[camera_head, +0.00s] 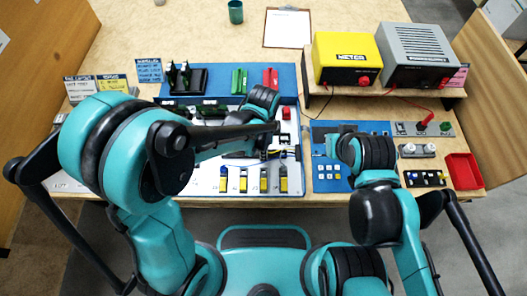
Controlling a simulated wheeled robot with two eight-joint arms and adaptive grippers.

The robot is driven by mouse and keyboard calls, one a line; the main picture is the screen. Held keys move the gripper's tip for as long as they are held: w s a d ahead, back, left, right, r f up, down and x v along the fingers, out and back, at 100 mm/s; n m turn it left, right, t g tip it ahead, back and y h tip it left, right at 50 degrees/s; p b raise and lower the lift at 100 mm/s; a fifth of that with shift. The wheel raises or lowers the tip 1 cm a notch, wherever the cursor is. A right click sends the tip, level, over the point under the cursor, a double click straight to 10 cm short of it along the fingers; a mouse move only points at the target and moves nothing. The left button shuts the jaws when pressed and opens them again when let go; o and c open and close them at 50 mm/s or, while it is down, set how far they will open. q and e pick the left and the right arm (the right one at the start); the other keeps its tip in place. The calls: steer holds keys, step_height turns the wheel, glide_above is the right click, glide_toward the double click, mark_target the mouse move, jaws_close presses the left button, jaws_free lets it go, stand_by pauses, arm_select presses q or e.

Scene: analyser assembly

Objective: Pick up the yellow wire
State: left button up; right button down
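A small yellow strand, which looks like the yellow wire (284,155), lies on the white panel (207,178) of the open blue case. Dark wires lie beside it, and it is too small to trace its ends. My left arm reaches in from the left across the panel. My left gripper (272,130) is above the panel's right part, close behind the yellow strand in the picture. My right gripper (336,145) is over the blue keypad board, right of the panel. The finger gaps of both grippers are too small or hidden to read.
A yellow meter (347,58) and a grey unit (415,55) sit on a shelf at the back right. A red tray (463,171) is at the right. The table's back middle is mostly clear.

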arm_select(q)
steer(key=c, duration=0.8)
steer(key=shift+c, duration=0.2)
steer(key=shift+r, duration=0.1)
steer(key=shift+r, duration=0.25)
step_height(320, 180, up, 4)
steer(key=p, duration=0.2)
steer(key=shift+p, duration=0.3)
steer(key=s+d+r+p, duration=0.1)
steer(key=s+d+r, duration=0.1)
steer(key=s+d+r+p, duration=0.1)
steer(key=s+d+r, duration=0.1)
steer(key=s+d, duration=0.1)
steer(key=s+d+r+p, duration=0.1)
steer(key=s+d+r, duration=0.1)
steer(key=s+d, duration=0.1)
steer(key=shift+s+d+r+p, duration=0.1)
steer(key=shift+s+r+p, duration=0.1)
steer(key=shift+p, duration=0.2)
steer(key=shift+o, duration=0.4)
jaws_close()
